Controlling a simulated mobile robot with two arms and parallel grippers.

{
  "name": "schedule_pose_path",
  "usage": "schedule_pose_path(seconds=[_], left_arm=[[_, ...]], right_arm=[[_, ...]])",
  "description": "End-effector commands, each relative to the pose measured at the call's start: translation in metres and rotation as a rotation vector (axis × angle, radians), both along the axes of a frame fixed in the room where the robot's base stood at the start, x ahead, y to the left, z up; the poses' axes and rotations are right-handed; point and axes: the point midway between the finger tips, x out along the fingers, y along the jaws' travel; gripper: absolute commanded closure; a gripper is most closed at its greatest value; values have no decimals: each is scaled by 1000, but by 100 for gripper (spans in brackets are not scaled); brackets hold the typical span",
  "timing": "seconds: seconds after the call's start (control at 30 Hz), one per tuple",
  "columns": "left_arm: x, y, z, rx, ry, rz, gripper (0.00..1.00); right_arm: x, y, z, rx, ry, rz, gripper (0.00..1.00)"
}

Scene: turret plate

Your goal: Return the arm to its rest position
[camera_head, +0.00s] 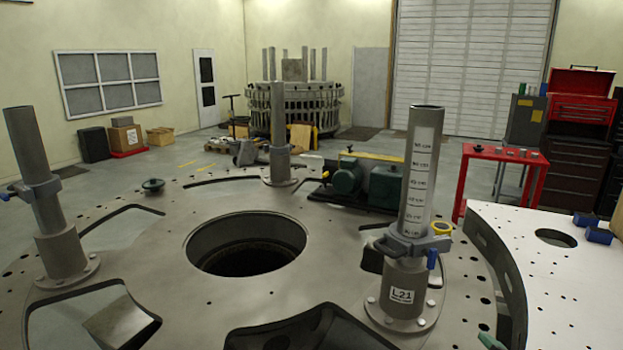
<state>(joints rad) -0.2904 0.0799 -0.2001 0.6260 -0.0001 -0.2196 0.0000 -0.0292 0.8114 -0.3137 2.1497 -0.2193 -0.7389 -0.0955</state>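Neither of my grippers shows in the head view, and no arm can be made out over the plate. The large grey turret plate (150,265) fills the foreground, with a round opening in its middle. An upright post labelled L21 (418,190) stands bolted on its right side, with a scale strip and a grey clamp collar (412,245) with a blue handle. A second post (45,190) with a similar collar stands at the left. A third post (280,145) stands at the back.
Green motor-like units (365,183) sit behind the plate. A lighter plate (545,270) with blue blocks is at the right. A red table (497,155) and red tool chest (580,120) stand behind it. A green item (490,341) is cut off at the bottom edge.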

Motion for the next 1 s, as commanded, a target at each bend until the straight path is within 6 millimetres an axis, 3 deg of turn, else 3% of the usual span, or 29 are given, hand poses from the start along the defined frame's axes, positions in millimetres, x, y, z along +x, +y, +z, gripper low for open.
schedule_pose_path(seconds=[0.1, 0.3, 0.5, 0.73, 0.8, 1.0], left_arm=[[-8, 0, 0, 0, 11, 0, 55], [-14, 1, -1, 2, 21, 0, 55], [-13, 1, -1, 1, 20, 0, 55], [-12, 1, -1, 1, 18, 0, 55], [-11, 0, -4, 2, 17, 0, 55], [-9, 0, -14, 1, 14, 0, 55]], right_arm=[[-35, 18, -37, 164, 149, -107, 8], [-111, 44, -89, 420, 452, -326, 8], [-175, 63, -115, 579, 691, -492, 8], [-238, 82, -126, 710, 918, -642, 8], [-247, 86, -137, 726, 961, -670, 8], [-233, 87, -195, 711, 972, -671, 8]])
